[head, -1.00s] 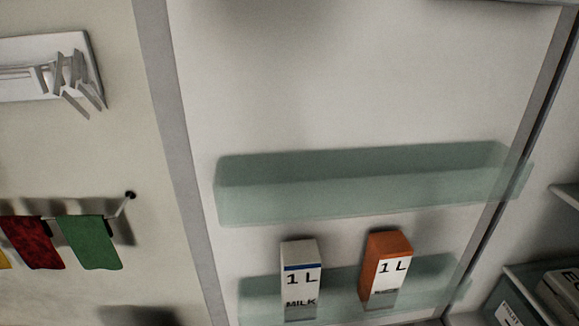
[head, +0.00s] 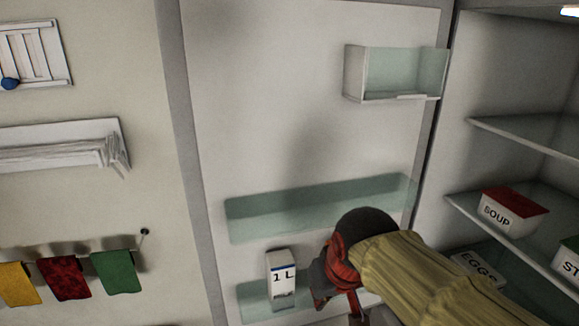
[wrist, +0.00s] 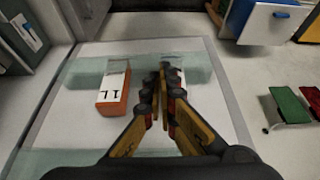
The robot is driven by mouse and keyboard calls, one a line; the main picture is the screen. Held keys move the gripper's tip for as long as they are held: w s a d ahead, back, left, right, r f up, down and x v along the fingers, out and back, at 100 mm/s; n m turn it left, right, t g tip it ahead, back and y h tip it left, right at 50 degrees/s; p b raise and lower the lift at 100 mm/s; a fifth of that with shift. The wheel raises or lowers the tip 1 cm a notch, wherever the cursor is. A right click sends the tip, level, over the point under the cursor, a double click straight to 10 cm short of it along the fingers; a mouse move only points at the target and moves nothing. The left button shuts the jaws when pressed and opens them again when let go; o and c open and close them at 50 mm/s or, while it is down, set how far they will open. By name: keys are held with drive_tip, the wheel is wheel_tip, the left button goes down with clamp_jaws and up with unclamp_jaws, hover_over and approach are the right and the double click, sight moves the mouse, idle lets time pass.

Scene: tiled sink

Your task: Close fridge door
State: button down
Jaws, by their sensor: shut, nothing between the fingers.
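The fridge door (head: 290,130) stands open, its pale inner face towards me with clear shelves. It also shows in the wrist view (wrist: 85,140). A white milk carton (head: 281,285) stands on the lower door shelf (head: 250,302). My gripper (wrist: 165,72) is shut and empty, in front of the door's inner face. Whether it touches the door cannot be told. In the head view, my arm hides most of the gripper.
The fridge interior lies right of the door, with shelves (head: 535,130), a soup box (head: 512,212) and an eggs box (head: 478,268). Left of the door, the wall holds a white rack (head: 60,145) and hanging yellow, red and green cloths (head: 115,272).

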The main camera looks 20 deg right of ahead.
drive_tip(key=w+r+p, duration=0.9)
drive_tip(key=r+p, duration=0.3)
drive_tip(key=r, duration=0.2)
drive_tip(key=g+p, duration=0.1)
drive_tip(key=p, duration=1.1)
approach(289, 189)
drive_tip(key=s+a+r, duration=0.1)
drive_tip(key=s+r, duration=0.2)
drive_tip(key=x, duration=0.3)
drive_tip(key=p+x, duration=0.1)
drive_tip(key=x, duration=0.6)
drive_tip(key=shift+s+f, duration=0.2)
drive_tip(key=shift+f, duration=0.2)
drive_tip(key=s, duration=0.2)
drive_tip(key=s+p, duration=0.1)
drive_tip(key=shift+s+r, duration=0.15)
drive_tip(key=shift+r, duration=0.1)
drive_tip(key=shift+s+f, duration=0.1)
drive_tip(key=shift+s, duration=0.2)
drive_tip(key=shift+s, duration=0.15)
